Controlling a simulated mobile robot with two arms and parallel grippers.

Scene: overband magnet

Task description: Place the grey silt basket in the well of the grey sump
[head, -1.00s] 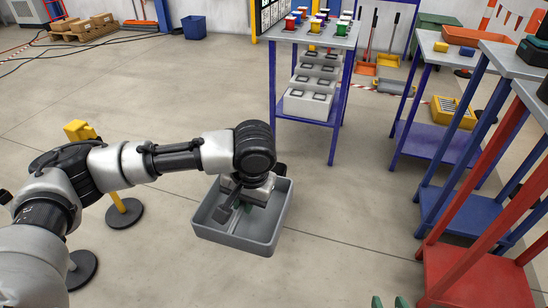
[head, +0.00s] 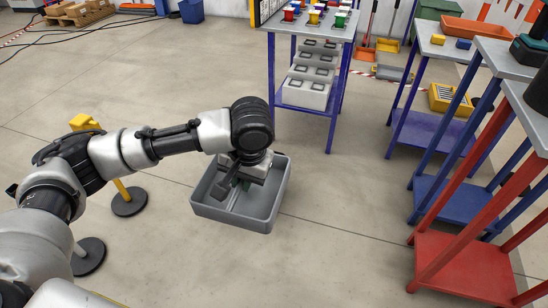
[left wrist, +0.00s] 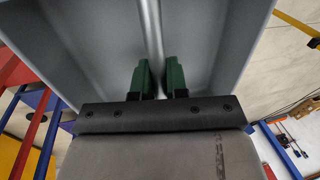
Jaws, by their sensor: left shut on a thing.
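A grey open tray-like basket (head: 236,213), which I take for the silt basket, is below my left arm in the middle of the head view. A bar (left wrist: 150,30) runs along its middle. My left gripper (head: 238,182) reaches down into it. In the left wrist view, the green fingertips (left wrist: 160,78) are on either side of the bar, shut on it. I cannot tell whether the basket's underside touches the floor. I cannot pick out a grey sump with a well. My right gripper is not in view.
A blue-legged table (head: 308,28) with coloured cups and a grey stepped block (head: 308,85) stands behind. Blue benches (head: 436,130) and a red stand (head: 462,265) line the right. Yellow posts (head: 122,190) stand left, near my arm. Floor between basket and stands is clear.

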